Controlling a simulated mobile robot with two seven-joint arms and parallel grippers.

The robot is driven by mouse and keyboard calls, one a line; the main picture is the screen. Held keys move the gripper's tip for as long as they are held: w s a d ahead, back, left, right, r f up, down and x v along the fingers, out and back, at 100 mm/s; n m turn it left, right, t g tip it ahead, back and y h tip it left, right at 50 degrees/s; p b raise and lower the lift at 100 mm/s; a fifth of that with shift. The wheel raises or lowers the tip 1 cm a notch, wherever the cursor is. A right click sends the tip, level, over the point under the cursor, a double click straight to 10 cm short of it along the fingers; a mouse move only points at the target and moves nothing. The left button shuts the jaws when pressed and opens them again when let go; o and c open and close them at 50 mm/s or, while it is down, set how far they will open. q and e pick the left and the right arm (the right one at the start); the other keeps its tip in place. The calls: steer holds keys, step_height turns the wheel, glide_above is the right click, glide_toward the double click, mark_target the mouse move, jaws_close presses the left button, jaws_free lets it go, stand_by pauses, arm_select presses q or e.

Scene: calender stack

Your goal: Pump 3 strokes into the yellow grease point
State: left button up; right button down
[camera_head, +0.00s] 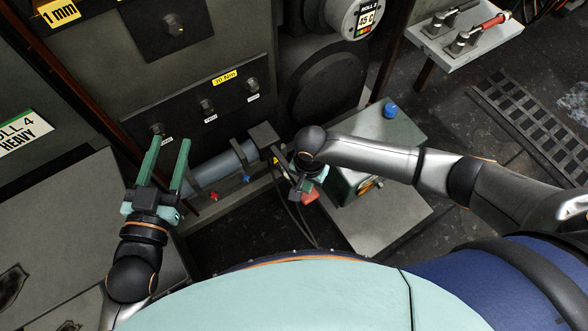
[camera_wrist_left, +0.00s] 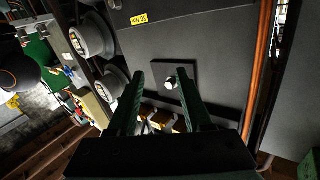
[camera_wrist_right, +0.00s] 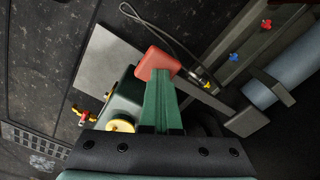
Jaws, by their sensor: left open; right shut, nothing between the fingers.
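The yellow grease point (camera_head: 275,161) is at the right of a row on the roll frame, beside the blue point (camera_head: 246,179) and red point (camera_head: 213,196). In the right wrist view a dark hose runs to the yellow point (camera_wrist_right: 207,86). The green pump box (camera_head: 385,130) has a red lever pad (camera_head: 311,196), which also shows in the right wrist view (camera_wrist_right: 157,62). My right gripper (camera_head: 303,182) is shut and empty, its fingertips at the pad; contact is unclear. My left gripper (camera_head: 170,138) is open and empty before the knob panel.
The pump has a blue knob (camera_head: 390,110) on top and stands on a grey plate (camera_head: 400,215). A knob panel (camera_head: 185,115) and a blue-grey cylinder (camera_head: 222,165) lie near my left gripper. A tray with red-handled parts (camera_head: 465,35) is at upper right.

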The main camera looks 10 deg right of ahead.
steer(key=shift+r+p, duration=0.35)
steer(key=shift+p, duration=0.1)
steer(key=shift+r+p, duration=0.25)
steer(key=shift+p, duration=0.05)
steer(key=shift+r+p, duration=0.4)
steer(key=shift+p, duration=0.1)
steer(key=shift+r+p, duration=0.25)
steer(key=shift+p, duration=0.05)
steer(key=shift+r, duration=0.1)
arm_select(q)
steer(key=s+f+n+g, duration=0.1)
steer(key=s+f+g, duration=0.3)
steer(key=f, duration=0.4)
steer(key=s+f+n+g+y, duration=0.1)
steer(key=s+f+g, duration=0.3)
steer(key=f, duration=0.4)
steer(key=shift+s+d+f+y, duration=0.2)
steer(key=shift+s+f+y, duration=0.1)
steer(key=shift+f, duration=0.1)
steer(key=shift+w+r, duration=0.1)
